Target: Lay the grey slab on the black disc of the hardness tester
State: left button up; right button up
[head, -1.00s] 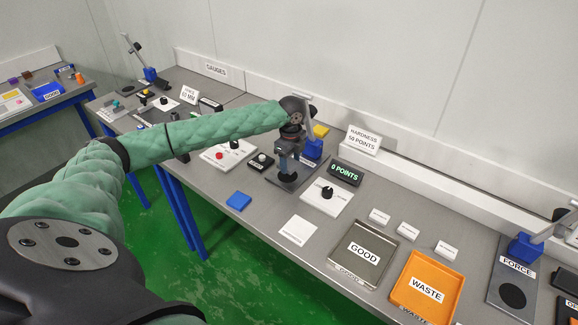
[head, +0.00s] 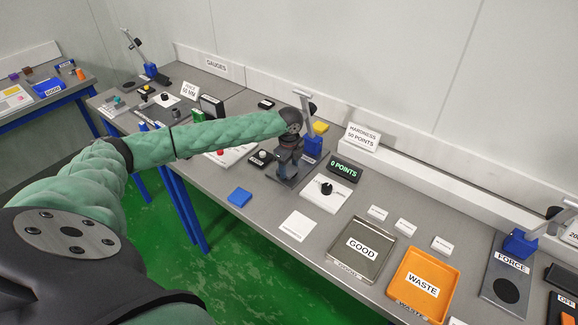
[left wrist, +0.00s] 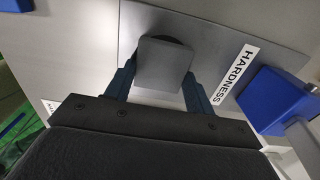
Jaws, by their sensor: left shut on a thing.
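My left gripper (head: 286,176) is over the base plate of the hardness tester (head: 312,146). In the left wrist view, its two fingers (left wrist: 160,78) stand either side of the grey slab (left wrist: 163,64) and are shut on it. The slab is over the black disc (left wrist: 168,39), which it mostly hides; only a dark edge shows beyond it. I cannot tell whether slab and disc touch. The tester's plate (left wrist: 205,28) carries a HARDNESS label. My right gripper is not in view.
The display (head: 343,168) reads 0 POINTS. Bare bench lies between the blue square and the tester.

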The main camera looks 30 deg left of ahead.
aim_at(289, 170)
pick_arm(q)
jog(key=o, duration=1)
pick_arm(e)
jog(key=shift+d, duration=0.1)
pick_arm(q)
jog(key=shift+r, duration=0.1)
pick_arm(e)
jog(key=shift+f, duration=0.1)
pick_arm(q)
jog(key=shift+r, duration=0.25)
notch_tip(289, 170, up, 12)
jog(key=b, duration=0.4)
jog(key=shift+f+b, duration=0.25)
jog(key=shift+b, duration=0.05)
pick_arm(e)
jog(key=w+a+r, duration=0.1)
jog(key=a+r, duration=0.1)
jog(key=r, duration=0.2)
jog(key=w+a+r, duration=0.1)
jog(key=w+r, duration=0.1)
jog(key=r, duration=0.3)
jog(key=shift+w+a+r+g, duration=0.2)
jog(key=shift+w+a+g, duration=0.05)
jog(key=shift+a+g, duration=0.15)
pick_arm(q)
jog(key=shift+r, duration=0.1)
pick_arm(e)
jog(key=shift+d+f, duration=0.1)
